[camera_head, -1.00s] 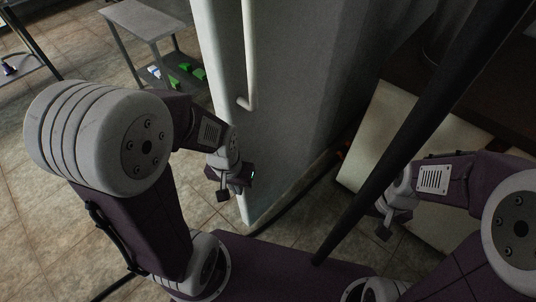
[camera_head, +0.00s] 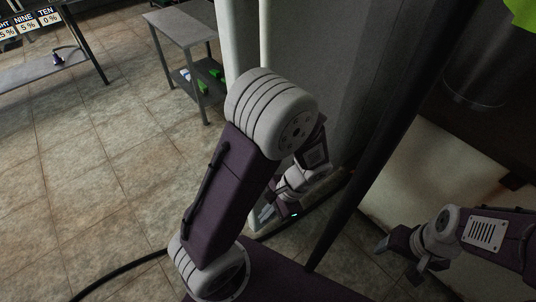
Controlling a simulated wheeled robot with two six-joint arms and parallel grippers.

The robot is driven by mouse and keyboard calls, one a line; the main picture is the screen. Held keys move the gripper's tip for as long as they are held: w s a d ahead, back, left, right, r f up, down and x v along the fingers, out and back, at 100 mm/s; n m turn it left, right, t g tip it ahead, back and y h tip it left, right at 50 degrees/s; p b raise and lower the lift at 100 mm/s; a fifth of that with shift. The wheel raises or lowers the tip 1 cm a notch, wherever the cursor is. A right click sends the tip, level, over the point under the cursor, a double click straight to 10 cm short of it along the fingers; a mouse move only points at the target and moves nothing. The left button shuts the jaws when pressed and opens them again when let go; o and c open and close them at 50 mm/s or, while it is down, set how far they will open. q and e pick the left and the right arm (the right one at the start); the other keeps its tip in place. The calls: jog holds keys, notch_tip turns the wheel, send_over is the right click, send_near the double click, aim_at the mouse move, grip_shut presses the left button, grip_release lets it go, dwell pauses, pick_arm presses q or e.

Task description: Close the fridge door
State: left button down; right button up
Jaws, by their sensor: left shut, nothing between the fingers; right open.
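The fridge door (camera_head: 305,75) is the tall grey panel in the upper middle, with a pale vertical edge and a light vertical handle (camera_head: 264,25). My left arm crosses in front of its lower part and hides much of it. My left gripper (camera_head: 267,214) is low beside the bottom of the pale edge, shut and empty; I cannot tell whether it touches the panel. My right gripper (camera_head: 393,252) is open and empty at the lower right, apart from the door. How far the door stands open is unclear.
A grey side table (camera_head: 180,22) with green items (camera_head: 203,85) on its lower shelf stands behind, left of the door. A metal bench (camera_head: 40,72) is at far left. A pale panel (camera_head: 440,165) and dark metal cylinder (camera_head: 490,75) are at right. Tiled floor at left is clear.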

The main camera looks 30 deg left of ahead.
pick_arm(q)
jog(key=w+d+r+m+t+y+p, duration=0.35)
jog(key=r+m+t+y, duration=0.2)
jog(key=m, duration=0.25)
jog(key=w+d+r+m+t+y+p, duration=0.2)
jog(key=d+r+m+t+y+p, duration=0.25)
jog(key=m+y, duration=0.25)
jog(key=b+x, duration=0.4)
jog(key=x, duration=1.1)
jog(key=shift+t, duration=0.4)
jog(key=shift+w+d, duration=0.1)
